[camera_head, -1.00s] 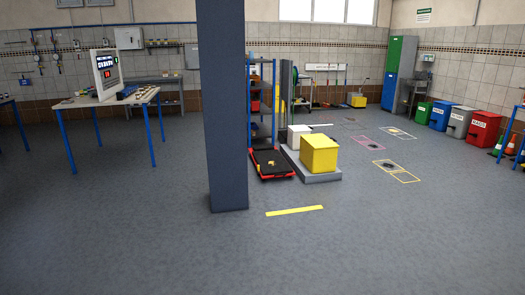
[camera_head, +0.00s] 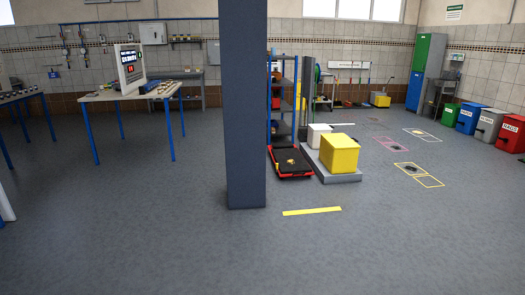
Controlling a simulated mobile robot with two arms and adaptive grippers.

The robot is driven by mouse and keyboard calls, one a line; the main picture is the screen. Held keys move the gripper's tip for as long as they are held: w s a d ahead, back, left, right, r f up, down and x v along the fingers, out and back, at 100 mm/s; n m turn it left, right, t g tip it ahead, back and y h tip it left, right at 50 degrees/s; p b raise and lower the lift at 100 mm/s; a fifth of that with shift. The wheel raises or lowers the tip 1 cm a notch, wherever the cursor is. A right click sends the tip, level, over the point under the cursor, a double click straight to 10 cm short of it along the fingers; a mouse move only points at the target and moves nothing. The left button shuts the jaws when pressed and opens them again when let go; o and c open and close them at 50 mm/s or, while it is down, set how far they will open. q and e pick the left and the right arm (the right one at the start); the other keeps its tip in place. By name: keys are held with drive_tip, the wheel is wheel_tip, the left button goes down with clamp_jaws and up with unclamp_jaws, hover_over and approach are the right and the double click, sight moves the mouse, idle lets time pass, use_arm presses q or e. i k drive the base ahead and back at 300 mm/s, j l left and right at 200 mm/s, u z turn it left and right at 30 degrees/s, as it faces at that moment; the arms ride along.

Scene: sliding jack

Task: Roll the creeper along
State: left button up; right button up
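The creeper (camera_head: 289,171) is a low black board with a red frame. It lies on the floor just right of the grey pillar (camera_head: 245,110), some way ahead of me. A small orange-yellow item (camera_head: 291,161) rests on it, too small to make out. Its left edge is close to the pillar in this view and may be partly hidden. Neither of my grippers shows in the head view.
A low grey platform (camera_head: 345,178) with a yellow box (camera_head: 339,153) stands right of the creeper. A blue shelf rack (camera_head: 283,100) is behind. A yellow floor strip (camera_head: 312,211) lies in front. A table (camera_head: 130,93) stands at left. The near floor is clear.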

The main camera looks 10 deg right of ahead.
sight(291, 162)
drive_tip(key=i+l+z, duration=0.45)
drive_tip(key=i, duration=0.4)
drive_tip(key=i+z, duration=0.4)
drive_tip(key=i, duration=0.45)
